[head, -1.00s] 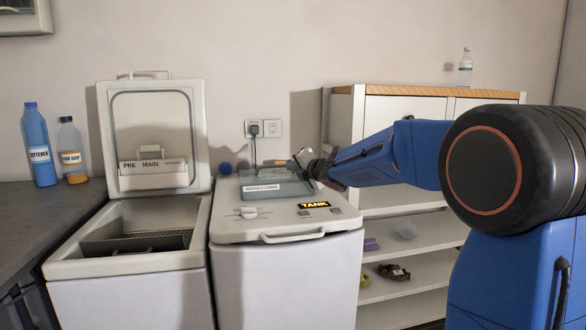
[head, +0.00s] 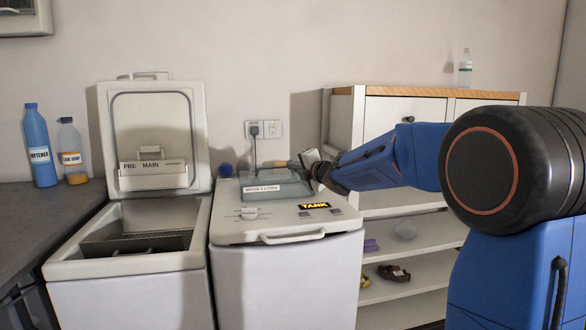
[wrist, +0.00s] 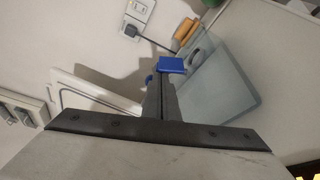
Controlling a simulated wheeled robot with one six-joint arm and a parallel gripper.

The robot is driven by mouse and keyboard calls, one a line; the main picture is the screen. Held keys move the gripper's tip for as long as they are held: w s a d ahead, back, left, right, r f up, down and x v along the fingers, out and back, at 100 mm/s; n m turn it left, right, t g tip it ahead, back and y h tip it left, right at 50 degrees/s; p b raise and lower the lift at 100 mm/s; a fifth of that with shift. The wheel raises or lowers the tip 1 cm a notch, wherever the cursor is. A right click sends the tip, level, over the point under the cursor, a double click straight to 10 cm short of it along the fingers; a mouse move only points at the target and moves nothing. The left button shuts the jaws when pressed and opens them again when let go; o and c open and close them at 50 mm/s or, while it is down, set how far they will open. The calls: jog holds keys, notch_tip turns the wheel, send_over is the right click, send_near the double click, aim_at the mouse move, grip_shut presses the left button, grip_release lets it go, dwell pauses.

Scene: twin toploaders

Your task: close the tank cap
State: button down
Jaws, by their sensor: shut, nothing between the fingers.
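A translucent grey-green tank (head: 270,188) with a white label lies in the top of the right machine; it also shows in the wrist view (wrist: 222,88). An orange piece (wrist: 187,30) and a pale round piece (wrist: 202,48) sit at its far edge in the wrist view; the orange piece (head: 281,163) is small in the head view. I cannot tell for sure which one is the cap or how it sits. My gripper (head: 312,170) is at the tank's right end in the head view. It is shut and empty, its dark fingers (wrist: 163,88) together beside the tank.
The left machine's lid (head: 152,120) stands open. A plug (head: 254,130) with a cable is in the wall socket behind the tank. A white shelf unit (head: 430,100) stands right of the machines. Two bottles (head: 39,150) stand on the left counter.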

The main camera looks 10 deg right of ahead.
jog(key=m, duration=0.1)
jog(key=d+m+t, duration=0.1)
jog(key=m, duration=0.1)
jog(key=shift+d+r+y, duration=0.1)
jog(key=shift+r+y, duration=0.1)
jog(key=shift+y, duration=0.1)
jog(key=m, duration=0.2)
jog(key=d+m+t, duration=0.1)
jog(key=m, duration=0.3)
jog(key=shift+d+t, duration=0.3)
jog(key=shift+d, duration=0.1)
jog(key=m, duration=0.1)
jog(key=m+t, duration=0.1)
jog(key=shift+d+f+m, duration=0.1)
jog(key=shift+d+m, duration=0.3)
jog(key=shift+d+f, duration=0.2)
jog(key=shift+d, duration=0.1)
jog(key=shift+d+f, duration=0.2)
jog(key=shift+d, duration=0.05)
